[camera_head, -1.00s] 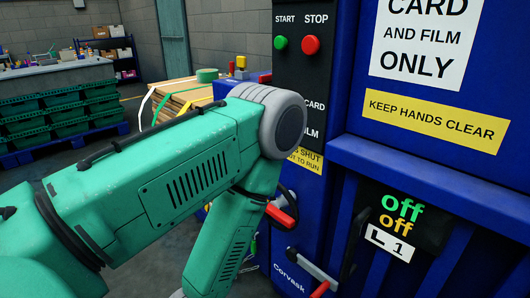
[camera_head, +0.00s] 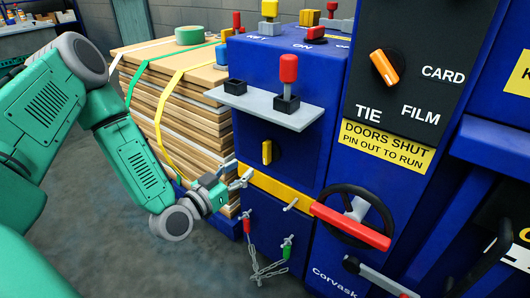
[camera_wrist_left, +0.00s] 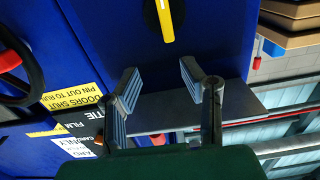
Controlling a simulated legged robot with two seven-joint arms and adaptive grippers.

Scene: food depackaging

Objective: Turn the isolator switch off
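A yellow rotary handle (camera_head: 267,152) on a dark round plate sits on the front of the blue cabinet; it looks like the isolator switch. The handle stands upright. It also shows at the top of the left wrist view (camera_wrist_left: 166,20). My left gripper (camera_head: 240,174) is just left of and below the handle, apart from it. In the left wrist view its two fingers (camera_wrist_left: 160,76) are spread with nothing between them, and the handle lies beyond the fingertips. My right gripper is not in view.
A grey shelf (camera_head: 262,105) with a red-topped lever (camera_head: 288,70) juts out above the handle. A yellow bar (camera_head: 275,188), a red lever (camera_head: 350,226) and a black handwheel (camera_head: 382,207) are below and right. Stacked boards (camera_head: 178,105) stand behind my left arm.

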